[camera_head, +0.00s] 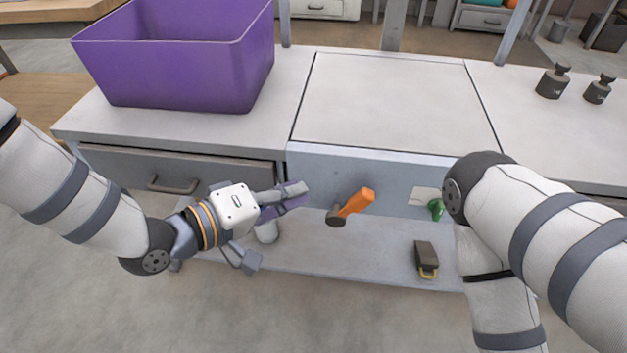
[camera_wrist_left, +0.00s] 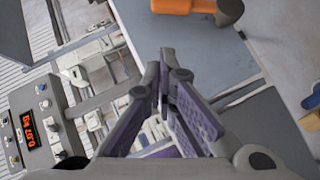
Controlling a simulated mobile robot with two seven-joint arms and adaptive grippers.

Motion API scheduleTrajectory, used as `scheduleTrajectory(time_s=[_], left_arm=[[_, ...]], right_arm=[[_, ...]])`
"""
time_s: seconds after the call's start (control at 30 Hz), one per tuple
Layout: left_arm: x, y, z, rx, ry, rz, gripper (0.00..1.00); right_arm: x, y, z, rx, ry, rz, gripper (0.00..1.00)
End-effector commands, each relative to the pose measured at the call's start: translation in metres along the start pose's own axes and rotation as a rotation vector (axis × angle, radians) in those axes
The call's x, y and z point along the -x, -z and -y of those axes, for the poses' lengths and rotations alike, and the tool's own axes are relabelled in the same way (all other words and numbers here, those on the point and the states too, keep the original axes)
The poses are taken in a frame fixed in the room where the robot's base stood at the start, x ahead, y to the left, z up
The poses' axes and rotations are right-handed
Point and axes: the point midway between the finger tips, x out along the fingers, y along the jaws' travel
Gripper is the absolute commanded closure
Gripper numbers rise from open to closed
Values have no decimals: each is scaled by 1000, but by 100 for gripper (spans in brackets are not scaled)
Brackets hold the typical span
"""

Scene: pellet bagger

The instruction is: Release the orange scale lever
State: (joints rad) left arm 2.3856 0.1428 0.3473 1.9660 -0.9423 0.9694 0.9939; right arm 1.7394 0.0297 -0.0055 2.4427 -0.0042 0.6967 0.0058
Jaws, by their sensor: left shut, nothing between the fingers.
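The orange scale lever (camera_head: 356,202) sticks out from the front panel below the table top, angled up to the right from a dark pivot. In the left wrist view the lever (camera_wrist_left: 184,6) lies at the top edge, partly cut off, with its dark grey hub beside it. My left gripper (camera_head: 300,194) is left of the lever with a visible gap between them. Its fingers (camera_wrist_left: 165,75) are together and hold nothing. My right arm comes in at the right of the head view; its gripper is out of view.
A purple bin (camera_head: 180,60) stands on the table at the back left. A green knob (camera_head: 436,209) is on the panel right of the lever. A padlock-like block (camera_head: 426,259) lies on the lower shelf. Two dark weights (camera_head: 553,82) stand at the right. The middle plate (camera_head: 390,100) is bare.

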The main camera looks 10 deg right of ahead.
Motion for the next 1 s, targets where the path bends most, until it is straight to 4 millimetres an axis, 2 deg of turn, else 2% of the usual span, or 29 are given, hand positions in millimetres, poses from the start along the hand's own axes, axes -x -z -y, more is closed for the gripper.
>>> scheduleTrajectory(time_s=[0.1, 0.23, 0.77, 0.87, 0.97, 1.0], left_arm=[[19, 1, -2, 1, 0, -3, 100], [29, 1, -2, 0, -1, -2, 100], [33, -3, 2, 4, 17, 1, 100], [50, -29, 32, 16, 151, 22, 100], [95, -83, 83, 21, 406, 93, 100], [120, -107, 101, 17, 514, 137, 100]], right_arm=[[3, 0, 0, 1, 1, -5, 60], [4, 0, 0, 1, 1, -6, 60], [5, 1, 0, 1, 1, -10, 60], [20, 3, 1, 0, 2, -35, 60], [45, 7, 1, -1, 5, -86, 60], [55, 10, 1, -2, 6, -108, 60]])
